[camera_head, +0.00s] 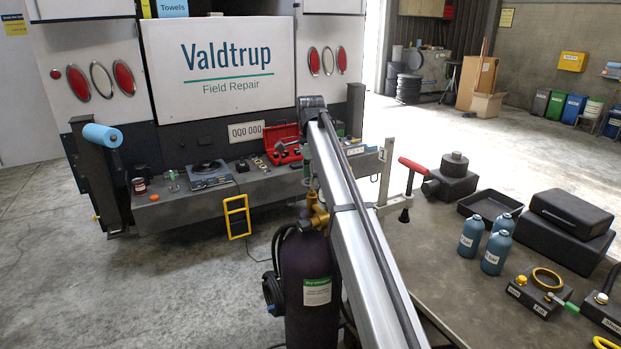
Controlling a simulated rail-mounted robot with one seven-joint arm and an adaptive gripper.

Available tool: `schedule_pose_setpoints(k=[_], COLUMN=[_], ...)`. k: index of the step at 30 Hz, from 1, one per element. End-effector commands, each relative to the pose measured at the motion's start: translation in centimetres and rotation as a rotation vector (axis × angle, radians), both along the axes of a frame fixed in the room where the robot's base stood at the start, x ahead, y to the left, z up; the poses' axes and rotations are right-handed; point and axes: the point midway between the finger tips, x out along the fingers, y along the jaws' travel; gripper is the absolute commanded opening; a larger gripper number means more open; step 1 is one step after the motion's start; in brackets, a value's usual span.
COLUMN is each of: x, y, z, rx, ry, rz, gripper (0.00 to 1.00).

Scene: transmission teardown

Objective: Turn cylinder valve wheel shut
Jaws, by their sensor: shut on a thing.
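The dark gas cylinder (311,290) stands upright in the lower middle of the view, with a green and white label on its front. Its brass valve (319,213) sits on top, partly covered by my arm. I cannot make out the valve wheel, and its position is not visible. My arm runs from the bottom of the view up to a dark joint above and beyond the valve. My gripper cannot be made out; the arm's own link covers the area around the valve top.
A dark hose (273,292) hangs at the cylinder's left. On the right, a workbench (440,245) holds blue bottles (496,252), a black case (565,230) and a red-handled tool (413,166). Behind is a truck bumper (210,208) with a red toolbox (284,144). Floor at left is clear.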

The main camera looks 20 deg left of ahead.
Motion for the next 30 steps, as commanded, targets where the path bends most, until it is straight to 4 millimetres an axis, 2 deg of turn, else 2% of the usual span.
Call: schedule_pose_setpoints(k=[2,3,13,17,23,30], x=[-0.1,-0.1,0.0,0.1,0.1,0.1], y=[-0.1,-0.1,0.0,0.0,0.1,0.1], z=[-0.1,-0.1,0.0,0.8,3.8,8.4], rx=[-0.002,-0.002,-0.001,0.0,0.0,-0.001], ry=[0.003,0.002,0.001,0.0,0.0,-0.001], rz=[-0.004,-0.003,-0.001,-0.001,-0.001,-0.002], gripper=[0.38,0.83,0.83,0.83,0.83,0.83])
